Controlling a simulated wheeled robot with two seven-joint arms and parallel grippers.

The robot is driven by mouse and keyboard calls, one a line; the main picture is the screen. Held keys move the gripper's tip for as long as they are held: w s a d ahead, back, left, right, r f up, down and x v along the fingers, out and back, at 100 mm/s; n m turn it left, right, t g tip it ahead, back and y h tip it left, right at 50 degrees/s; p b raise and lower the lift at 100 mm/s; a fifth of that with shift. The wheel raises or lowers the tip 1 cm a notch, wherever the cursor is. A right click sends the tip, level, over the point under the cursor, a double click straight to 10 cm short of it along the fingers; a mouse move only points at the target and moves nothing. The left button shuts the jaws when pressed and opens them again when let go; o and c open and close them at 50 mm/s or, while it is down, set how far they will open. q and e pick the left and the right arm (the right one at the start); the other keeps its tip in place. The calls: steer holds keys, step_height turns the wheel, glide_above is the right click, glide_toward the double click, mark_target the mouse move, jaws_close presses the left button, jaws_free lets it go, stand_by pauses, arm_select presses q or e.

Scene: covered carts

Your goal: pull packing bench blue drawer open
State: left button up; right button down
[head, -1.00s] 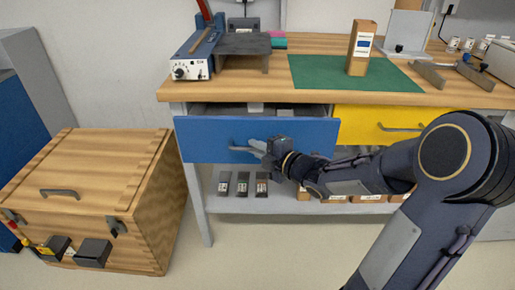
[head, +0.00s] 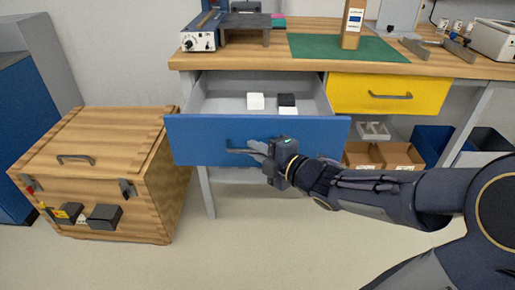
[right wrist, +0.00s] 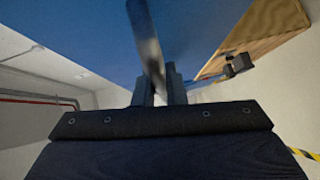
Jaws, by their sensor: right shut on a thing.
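The blue drawer (head: 205,140) of the packing bench stands well open in the head view, its front pulled out from under the wooden top. Inside it lie a white block (head: 256,101) and a black and white block (head: 287,103). My right gripper (head: 255,150) is shut on the drawer's grey handle (head: 238,150). In the right wrist view the handle (right wrist: 148,45) runs between the fingers (right wrist: 160,90), close to the blue drawer front (right wrist: 85,30). My left gripper is in neither view.
A yellow drawer (head: 350,95) is shut to the right. A wooden crate (head: 95,140) stands on the floor left of the bench. The floor before the drawer is clear.

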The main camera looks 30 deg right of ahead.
steer(key=shift+s, duration=0.1)
steer(key=c, duration=1.8)
jaws_free()
steer(key=shift+o, duration=0.2)
steer(key=p+v, duration=0.3)
steer(key=v, duration=0.4)
steer(key=shift+s, duration=0.4)
steer(key=shift+d+r, duration=0.1)
